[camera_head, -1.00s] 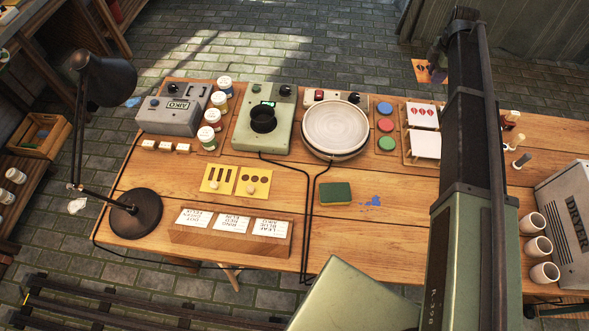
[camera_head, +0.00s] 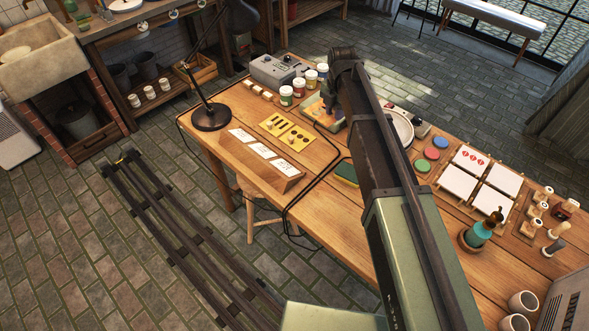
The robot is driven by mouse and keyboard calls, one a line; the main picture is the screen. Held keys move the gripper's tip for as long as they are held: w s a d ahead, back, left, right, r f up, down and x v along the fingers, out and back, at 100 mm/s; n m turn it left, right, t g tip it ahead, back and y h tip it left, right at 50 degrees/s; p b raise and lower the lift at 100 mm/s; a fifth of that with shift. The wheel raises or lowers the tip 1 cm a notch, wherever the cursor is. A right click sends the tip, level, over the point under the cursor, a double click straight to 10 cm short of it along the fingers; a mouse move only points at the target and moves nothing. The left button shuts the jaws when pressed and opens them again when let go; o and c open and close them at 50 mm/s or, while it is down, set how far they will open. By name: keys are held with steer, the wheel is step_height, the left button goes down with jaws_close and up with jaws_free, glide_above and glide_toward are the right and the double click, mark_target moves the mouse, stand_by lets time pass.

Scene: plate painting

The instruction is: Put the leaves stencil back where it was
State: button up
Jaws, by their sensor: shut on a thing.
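The leaves stencil (camera_head: 313,106) is a small orange-yellow sheet, partly seen at the far end of my arm, by the green machine. My gripper (camera_head: 328,97) is shut on it; the arm hides much of the fingers, and I cannot tell how high above the table it is. Two yellow stencils lie side by side on the table: one with bars (camera_head: 275,123) and one with dots (camera_head: 296,137). They are left of and nearer than my gripper.
A wooden card holder (camera_head: 290,184) stands in front of the stencils. Paint jars (camera_head: 298,87) stand behind them, close to my gripper. A black lamp (camera_head: 211,117) is at the left end. A green sponge (camera_head: 346,172) and black cables lie to the right of the stencils.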

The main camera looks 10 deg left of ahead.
mark_target(329, 159)
steer(key=shift+s+a+n, duration=0.1)
steer(key=shift+a+n, duration=0.1)
steer(key=shift+n, duration=0.1)
steer(key=f+b, duration=2)
steer(key=shift+w+d+f+b, duration=0.1)
steer(key=shift+w+f+b, duration=0.1)
steer(key=shift+f+b, duration=0.15)
steer(key=o, duration=0.9)
steer(key=shift+r, duration=0.1)
step_height(329, 159, up, 12)
steer(key=p, duration=1.2)
steer(key=shift+r+p, duration=0.25)
steer(key=shift+p, duration=0.15)
